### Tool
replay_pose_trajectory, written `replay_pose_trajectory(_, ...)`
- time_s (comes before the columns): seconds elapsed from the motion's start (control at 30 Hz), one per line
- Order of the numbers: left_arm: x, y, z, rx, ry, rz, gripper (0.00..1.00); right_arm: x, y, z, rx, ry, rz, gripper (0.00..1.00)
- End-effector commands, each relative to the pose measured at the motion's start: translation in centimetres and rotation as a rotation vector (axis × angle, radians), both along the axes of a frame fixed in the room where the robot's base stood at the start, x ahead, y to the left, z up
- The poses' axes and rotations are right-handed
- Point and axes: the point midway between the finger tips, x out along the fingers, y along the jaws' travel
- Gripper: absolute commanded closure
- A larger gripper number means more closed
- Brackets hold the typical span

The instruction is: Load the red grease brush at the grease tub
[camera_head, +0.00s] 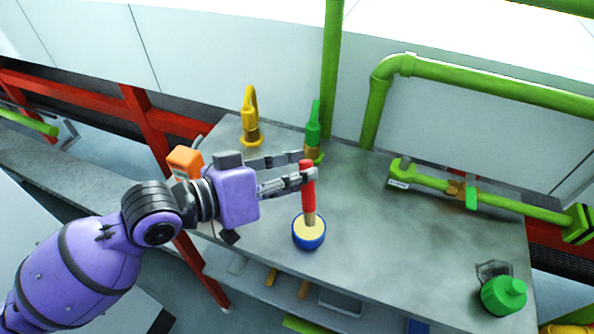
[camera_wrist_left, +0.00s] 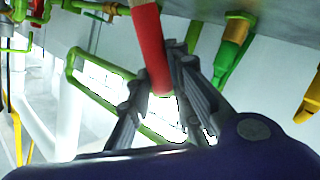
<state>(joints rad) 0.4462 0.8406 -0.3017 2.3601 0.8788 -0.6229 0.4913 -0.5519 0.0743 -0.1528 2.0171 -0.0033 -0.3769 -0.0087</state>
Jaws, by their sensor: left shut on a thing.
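The red grease brush (camera_head: 308,188) is held nearly upright by its red handle in my left gripper (camera_head: 306,176). Its lower end meets the pale yellow grease in the round blue-rimmed grease tub (camera_head: 323,239); how deep it sits I cannot tell. In the left wrist view the red handle (camera_wrist_left: 150,45) runs between the fingers of my left gripper (camera_wrist_left: 165,90), which are shut on it. The tub is not clear in that view. My right gripper is not in view.
On the grey table (camera_head: 400,260), a green-handled tool (camera_head: 313,127) and a yellow-handled tool (camera_head: 250,118) stand behind the gripper. A green pipe with a valve (camera_head: 440,184) lies right. The table's middle right is clear.

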Motion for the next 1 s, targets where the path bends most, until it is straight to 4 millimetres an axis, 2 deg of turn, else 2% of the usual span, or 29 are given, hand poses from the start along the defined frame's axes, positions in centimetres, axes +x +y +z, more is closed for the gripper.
replay_pose_trajectory(1.0, 0.00, 0.01, -0.70, 0.000, 0.001, 0.000, 1.00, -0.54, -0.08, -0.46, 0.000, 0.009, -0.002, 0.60)
